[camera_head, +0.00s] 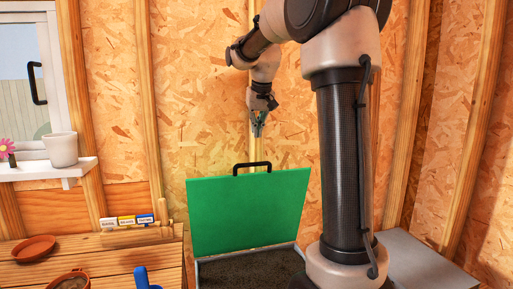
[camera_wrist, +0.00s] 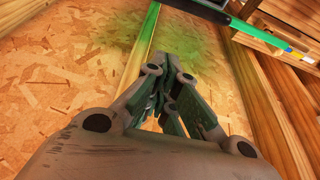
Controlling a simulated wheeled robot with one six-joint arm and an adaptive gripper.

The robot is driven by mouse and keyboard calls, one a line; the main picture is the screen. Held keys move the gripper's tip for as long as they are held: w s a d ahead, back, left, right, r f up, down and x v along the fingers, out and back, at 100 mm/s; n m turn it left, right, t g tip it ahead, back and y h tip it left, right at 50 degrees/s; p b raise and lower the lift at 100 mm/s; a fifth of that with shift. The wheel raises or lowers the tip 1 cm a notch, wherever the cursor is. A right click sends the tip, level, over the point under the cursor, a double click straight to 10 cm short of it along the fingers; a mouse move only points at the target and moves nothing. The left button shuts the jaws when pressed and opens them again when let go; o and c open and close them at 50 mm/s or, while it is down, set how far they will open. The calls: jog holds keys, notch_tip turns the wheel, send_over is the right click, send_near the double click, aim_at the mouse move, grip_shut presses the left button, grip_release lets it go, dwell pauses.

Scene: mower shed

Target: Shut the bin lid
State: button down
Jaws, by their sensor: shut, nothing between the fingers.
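The green bin lid (camera_head: 248,212) stands open, nearly upright and leaning back, at the rear of the bin (camera_head: 203,270). A black handle (camera_head: 252,168) sits on the lid's top edge. The bin is open below it, with dark contents showing inside. My gripper (camera_head: 258,128) is shut and empty, pointing down above the handle and apart from it. In the wrist view my gripper (camera_wrist: 168,100) fills the middle, and part of the black handle (camera_wrist: 205,10) and a green strip of the lid (camera_wrist: 262,36) show at the top right.
A wooden bench (camera_head: 115,262) at the left holds terracotta dishes (camera_head: 35,248), a blue-handled tool (camera_head: 143,280) and several small boxes (camera_head: 127,221). A white pot (camera_head: 61,150) stands on the window shelf. A grey surface (camera_head: 415,262) lies at the right. The wall behind is wood board with studs.

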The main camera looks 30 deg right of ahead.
jog(key=x, duration=1)
jog(key=shift+s+a+r, duration=0.1)
jog(key=shift+s+a, duration=0.1)
jog(key=shift+s, duration=0.5)
jog(key=shift+s+a+f, duration=0.1)
jog(key=shift+s+a, duration=0.1)
jog(key=shift+s, duration=0.5)
jog(key=shift+s+a+r, duration=0.1)
jog(key=shift+s+a, duration=0.1)
jog(key=shift+s, duration=0.5)
